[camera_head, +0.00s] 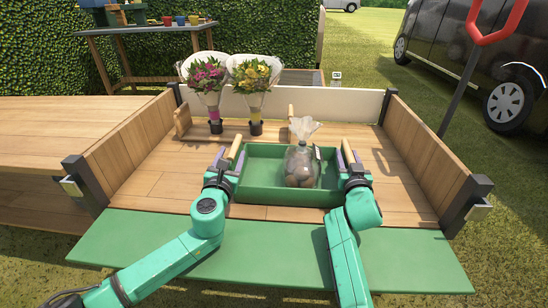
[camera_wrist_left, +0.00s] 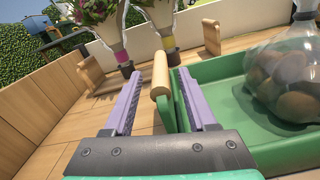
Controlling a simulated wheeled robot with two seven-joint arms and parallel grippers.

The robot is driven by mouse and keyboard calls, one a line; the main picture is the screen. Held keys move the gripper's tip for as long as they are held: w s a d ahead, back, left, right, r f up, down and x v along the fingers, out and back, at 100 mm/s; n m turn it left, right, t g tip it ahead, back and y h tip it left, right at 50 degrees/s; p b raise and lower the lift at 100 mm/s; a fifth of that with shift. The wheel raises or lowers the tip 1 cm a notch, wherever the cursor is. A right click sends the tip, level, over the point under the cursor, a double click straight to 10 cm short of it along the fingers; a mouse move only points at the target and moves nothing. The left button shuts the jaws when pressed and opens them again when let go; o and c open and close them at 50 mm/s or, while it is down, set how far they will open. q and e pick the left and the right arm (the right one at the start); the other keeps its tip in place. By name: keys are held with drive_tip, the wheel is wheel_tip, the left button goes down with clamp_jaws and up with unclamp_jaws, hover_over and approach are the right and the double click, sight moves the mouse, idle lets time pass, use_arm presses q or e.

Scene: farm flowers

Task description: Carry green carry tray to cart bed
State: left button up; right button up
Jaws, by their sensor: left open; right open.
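The green carry tray (camera_head: 263,168) rests level on the wooden boards of the cart bed (camera_head: 165,165), near its front edge. It holds a clear bag (camera_head: 302,166) of brown round things. My left gripper (camera_head: 230,160) is open at the tray's left end. In the left wrist view, the tray's wooden handle (camera_wrist_left: 160,76) stands between the two purple fingers (camera_wrist_left: 158,95), with a gap at the left finger. My right gripper (camera_head: 350,162) is open at the right end, its fingers on either side of the right handle (camera_head: 347,150).
Two wrapped bouquets, one pink (camera_head: 207,88) and one yellow (camera_head: 253,87), stand behind the tray in the cart. Wooden side walls (camera_head: 413,140) bound the bed. A green flap (camera_head: 270,250) lies at the front. The boards left of the tray are clear.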

drive_tip(key=shift+r, duration=0.3)
wheel_tip(320, 180, up, 10)
drive_tip(key=shift+f, duration=0.25)
use_arm(q)
drive_tip(key=s, duration=0.7)
drive_tip(key=shift+s, duration=0.2)
